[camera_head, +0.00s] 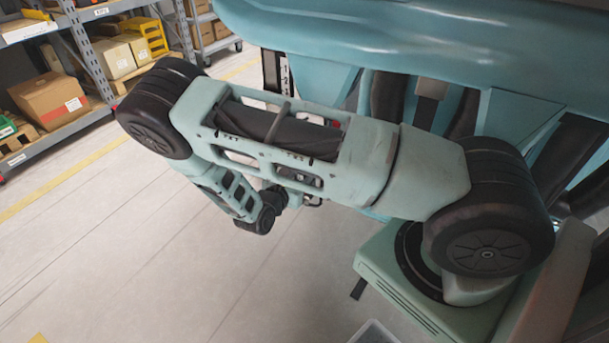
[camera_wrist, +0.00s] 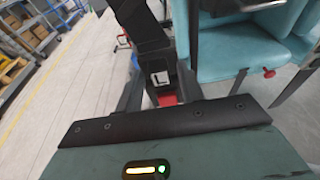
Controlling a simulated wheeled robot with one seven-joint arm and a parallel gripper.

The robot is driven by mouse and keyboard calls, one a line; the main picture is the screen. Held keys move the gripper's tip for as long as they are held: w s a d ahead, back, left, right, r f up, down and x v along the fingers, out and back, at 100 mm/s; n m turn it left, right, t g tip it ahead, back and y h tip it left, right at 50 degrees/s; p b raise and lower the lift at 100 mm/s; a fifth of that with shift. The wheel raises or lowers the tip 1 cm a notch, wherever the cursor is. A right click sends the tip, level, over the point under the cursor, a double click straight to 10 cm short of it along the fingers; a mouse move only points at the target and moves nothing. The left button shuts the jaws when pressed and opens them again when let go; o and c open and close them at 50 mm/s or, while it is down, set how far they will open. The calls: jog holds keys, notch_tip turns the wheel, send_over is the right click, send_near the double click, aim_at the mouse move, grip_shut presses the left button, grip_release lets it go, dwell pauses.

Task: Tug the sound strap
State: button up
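In the wrist view, a black strap (camera_wrist: 140,28) hangs from the top, with a white tag marked L (camera_wrist: 158,73) and a red part (camera_wrist: 166,99) at its lower end. My gripper (camera_wrist: 160,86) has its dark fingers apart, one on each side of the strap's lower end; firm contact with it is not visible. Which strap is the sound strap I cannot tell. In the head view my own arm hides the gripper and the strap's lower end. A dark strip with white digits (camera_head: 284,76) shows beside the train there.
The teal coaster train (camera_head: 420,30) fills the top right, with dark seats. A red knob (camera_wrist: 269,73) sits on its side in the wrist view. A shelf with boxes (camera_head: 50,99) stands at the left. The floor (camera_head: 120,240) between is clear.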

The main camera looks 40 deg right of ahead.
jog(key=shift+c, duration=0.4)
grip_shut()
jog(key=c, duration=0.6)
grip_release()
grip_shut()
jog(key=shift+r, duration=0.1)
jog(key=o, duration=0.9)
grip_release()
jog(key=shift+c, duration=0.2)
jog(key=shift+a, duration=0.1)
jog(key=v, duration=1.7)
jog(key=shift+a, duration=0.1)
